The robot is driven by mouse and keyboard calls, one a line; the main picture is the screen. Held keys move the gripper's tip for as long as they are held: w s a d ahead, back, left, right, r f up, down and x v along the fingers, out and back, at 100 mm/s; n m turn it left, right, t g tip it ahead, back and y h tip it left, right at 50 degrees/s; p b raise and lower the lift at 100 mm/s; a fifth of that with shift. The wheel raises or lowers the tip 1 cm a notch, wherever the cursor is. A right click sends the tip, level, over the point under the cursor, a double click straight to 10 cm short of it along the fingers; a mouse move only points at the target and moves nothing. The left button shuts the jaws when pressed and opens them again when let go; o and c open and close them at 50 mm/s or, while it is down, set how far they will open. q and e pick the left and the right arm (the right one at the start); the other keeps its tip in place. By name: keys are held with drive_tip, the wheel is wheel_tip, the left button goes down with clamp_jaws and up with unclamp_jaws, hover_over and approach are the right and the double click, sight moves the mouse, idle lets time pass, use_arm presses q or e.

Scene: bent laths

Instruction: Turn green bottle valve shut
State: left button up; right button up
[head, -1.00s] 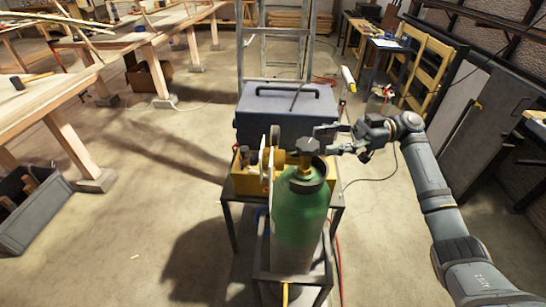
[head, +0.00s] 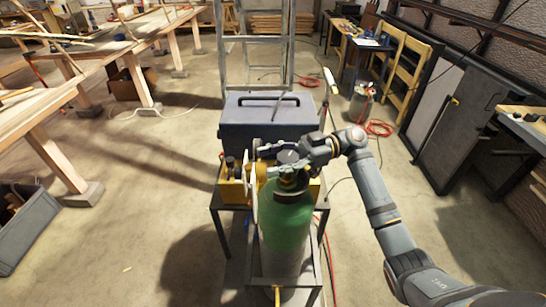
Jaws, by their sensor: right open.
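The green bottle (head: 285,222) stands upright in a dark metal frame in the lower middle of the head view. Its valve (head: 288,158) has a dark round knob on top. My right gripper (head: 290,160) comes in from the right and is open at the valve knob, with its fingers on either side of it. Whether the fingers touch the knob cannot be told. The lower part of the valve is partly hidden by the gripper. My left gripper is not in view.
A yellow box (head: 232,188) lies beside the valve. A ladder (head: 253,45) stands behind. Workbenches (head: 45,118) are at left; a grey cabinet (head: 460,128) is at right.

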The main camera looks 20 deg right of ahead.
drive_tip(key=c, duration=0.7)
drive_tip(key=shift+a, duration=0.1)
drive_tip(key=c, duration=0.4)
drive_tip(key=shift+c, duration=0.3)
